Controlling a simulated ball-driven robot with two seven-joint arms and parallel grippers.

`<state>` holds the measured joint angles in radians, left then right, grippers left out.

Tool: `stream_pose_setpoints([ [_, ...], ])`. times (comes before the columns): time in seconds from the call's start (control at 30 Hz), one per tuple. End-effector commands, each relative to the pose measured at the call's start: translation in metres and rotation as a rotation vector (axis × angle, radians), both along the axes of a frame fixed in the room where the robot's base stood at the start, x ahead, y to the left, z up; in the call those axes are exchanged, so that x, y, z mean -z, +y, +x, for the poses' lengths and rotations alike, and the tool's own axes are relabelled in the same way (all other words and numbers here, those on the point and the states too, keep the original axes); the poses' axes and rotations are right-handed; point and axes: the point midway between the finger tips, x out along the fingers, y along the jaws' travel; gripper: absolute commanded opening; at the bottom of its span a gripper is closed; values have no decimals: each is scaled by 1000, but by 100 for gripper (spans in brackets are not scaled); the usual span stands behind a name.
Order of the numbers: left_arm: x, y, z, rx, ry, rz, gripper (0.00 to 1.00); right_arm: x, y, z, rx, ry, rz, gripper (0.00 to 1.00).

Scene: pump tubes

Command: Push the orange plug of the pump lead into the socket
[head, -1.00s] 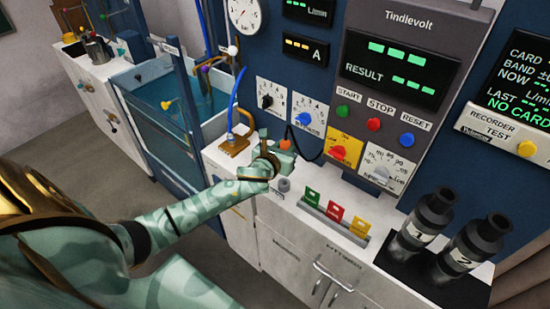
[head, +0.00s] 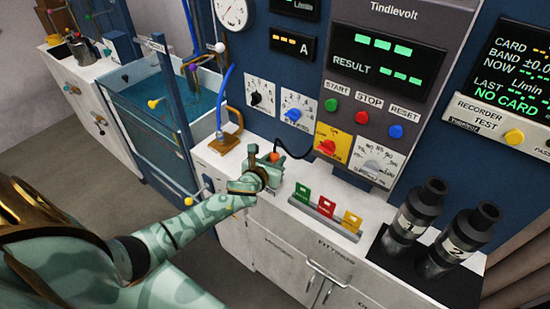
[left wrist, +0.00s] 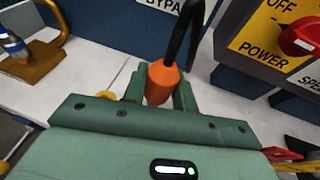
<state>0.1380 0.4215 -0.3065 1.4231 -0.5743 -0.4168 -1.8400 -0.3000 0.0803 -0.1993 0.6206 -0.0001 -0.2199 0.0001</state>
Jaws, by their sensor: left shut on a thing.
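My left gripper (head: 272,166) is over the white counter, in front of the yellow POWER panel. It is shut on the orange plug (head: 274,157), whose top shows above the fingers. In the left wrist view, the orange plug (left wrist: 163,82) is upright between the green fingers of the left gripper (left wrist: 159,90). The black pump lead (left wrist: 184,32) rises from its top. The plug's lower end and whatever is under it are hidden by the gripper. I cannot make out the socket now. My right gripper is not in view.
Green, red and yellow cards (head: 326,208) stand in a holder just right of the gripper. A brown stand with a blue tube (head: 225,145) is to its left. The yellow POWER panel (head: 332,147) rises behind. Two black numbered cylinders (head: 410,219) stand farther right.

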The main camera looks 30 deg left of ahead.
Motion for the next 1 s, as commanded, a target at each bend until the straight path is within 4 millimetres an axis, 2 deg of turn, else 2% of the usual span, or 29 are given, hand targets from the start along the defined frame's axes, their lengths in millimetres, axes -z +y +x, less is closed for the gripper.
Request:
stream_pose_setpoints([
  [0.03, 11, 0, 0, 0, 2, 0, 5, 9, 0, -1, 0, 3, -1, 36],
  [0.1, 19, 0, 0, 1, 2, 2, 5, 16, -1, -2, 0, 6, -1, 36],
  [0.3, 35, 0, 0, 0, 1, 0, 5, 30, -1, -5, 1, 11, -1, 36],
  [1.0, 36, 0, 0, 0, -1, 1, 5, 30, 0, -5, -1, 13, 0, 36],
])
